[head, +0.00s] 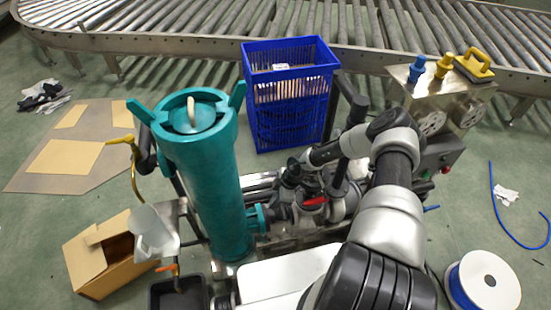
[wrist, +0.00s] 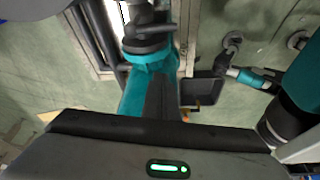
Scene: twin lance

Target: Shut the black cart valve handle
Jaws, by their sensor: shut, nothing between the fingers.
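My gripper (head: 289,178) is at the end of my arm, low over the cart's piping, just right of the tall teal cylinder (head: 205,190). In the wrist view its shut fingers (wrist: 160,88) show as a dark wedge in front of a teal pipe (wrist: 137,92), with nothing held. Beyond the fingertips is a dark round fitting (wrist: 147,48) with grey parts above it. I cannot tell whether this includes the black valve handle. In the head view my gripper and arm cover part of the piping, and I cannot clearly pick out the black handle.
A red handle (head: 314,201) sits on the piping close by. A blue crate (head: 290,105) stands behind the cart. A black tray (head: 180,294) and an open cardboard box (head: 95,260) are at the left front. A steel box (head: 445,90) with yellow and blue knobs is at right.

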